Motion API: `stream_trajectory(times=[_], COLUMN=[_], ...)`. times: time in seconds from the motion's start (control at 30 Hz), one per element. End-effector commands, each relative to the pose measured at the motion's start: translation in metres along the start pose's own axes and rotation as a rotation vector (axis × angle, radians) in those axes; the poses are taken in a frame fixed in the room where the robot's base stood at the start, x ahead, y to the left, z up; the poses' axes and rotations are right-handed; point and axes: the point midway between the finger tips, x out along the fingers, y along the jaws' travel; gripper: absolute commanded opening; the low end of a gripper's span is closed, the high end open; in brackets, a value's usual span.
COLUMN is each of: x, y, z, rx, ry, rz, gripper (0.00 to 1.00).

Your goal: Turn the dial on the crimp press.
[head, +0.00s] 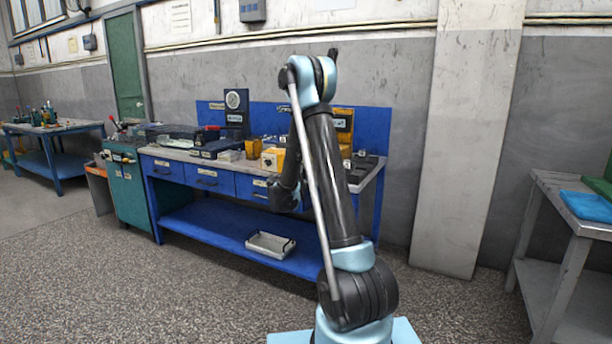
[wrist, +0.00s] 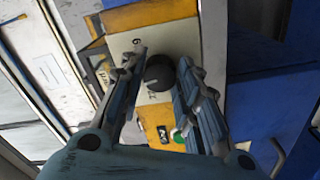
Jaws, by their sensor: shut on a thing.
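The crimp press shows in the wrist view as a yellow body with a cream face plate (wrist: 122,42) marked with small characters. Its dial (wrist: 159,74) is a dark round knob on that plate. My gripper (wrist: 161,66) has one finger on each side of the dial and is shut on it; the fingers cover parts of the plate. A green round button (wrist: 178,136) shows on the yellow part near the right finger. In the head view, my gripper (head: 281,192) is at the front of the blue bench, partly hidden by my arm, below a yellow box (head: 272,158).
The blue workbench (head: 217,182) has drawers and a lower shelf with a metal tray (head: 270,244). Dark equipment (head: 180,134) stands on its left half. A grey table (head: 570,190) with a blue item stands at right. The floor at front left is clear.

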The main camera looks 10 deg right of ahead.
Motion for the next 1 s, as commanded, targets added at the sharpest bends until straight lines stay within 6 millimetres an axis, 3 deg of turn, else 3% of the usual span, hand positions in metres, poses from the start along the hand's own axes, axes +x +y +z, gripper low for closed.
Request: stream_trajectory(times=[0.6, 1.0], x=[-0.0006, -0.0006], y=[-0.0009, 0.0001], z=[-0.0009, 0.0006], rx=[-0.578, -0.861], ry=[0.003, 0.000], rz=[-0.004, -0.004], gripper=[0.05, 0.06])
